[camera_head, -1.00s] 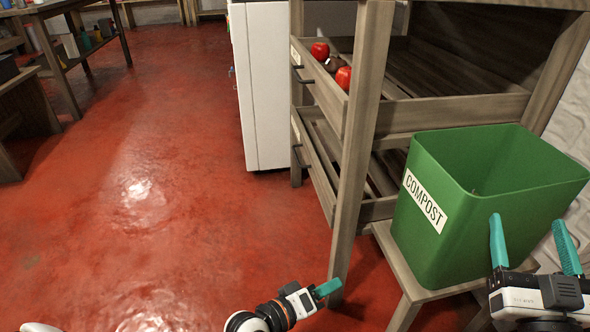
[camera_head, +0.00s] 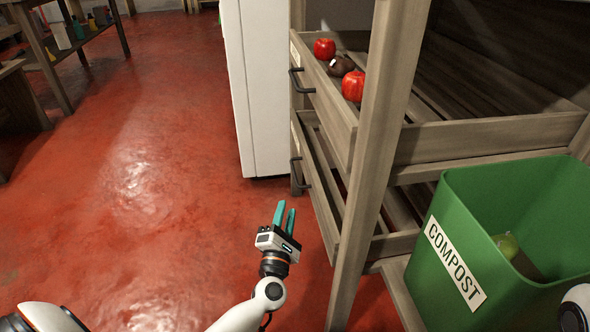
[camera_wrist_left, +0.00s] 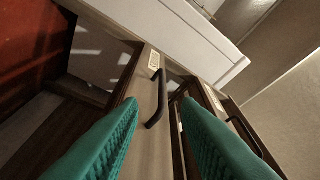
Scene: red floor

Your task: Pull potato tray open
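A wooden rack holds two pull-out trays. The upper tray (camera_head: 335,112) holds two red round items (camera_head: 324,48) and a dark one (camera_head: 340,66). The lower tray (camera_head: 321,187) shows little of its inside; I cannot tell whether potatoes lie in it. Each front has a black handle; the lower handle (camera_head: 296,172) stands ahead of my left gripper (camera_head: 285,211). That gripper is open and empty, pointing at the rack. In the left wrist view one handle (camera_wrist_left: 157,98) shows between the fingers, beyond their tips, and another (camera_wrist_left: 243,136) farther right. My right gripper is out of view.
A green compost bin (camera_head: 447,225) stands on a low wooden stand at the right, with a greenish item inside. A rack post (camera_head: 366,170) rises right of my left gripper. A white cabinet (camera_head: 262,90) stands behind the rack.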

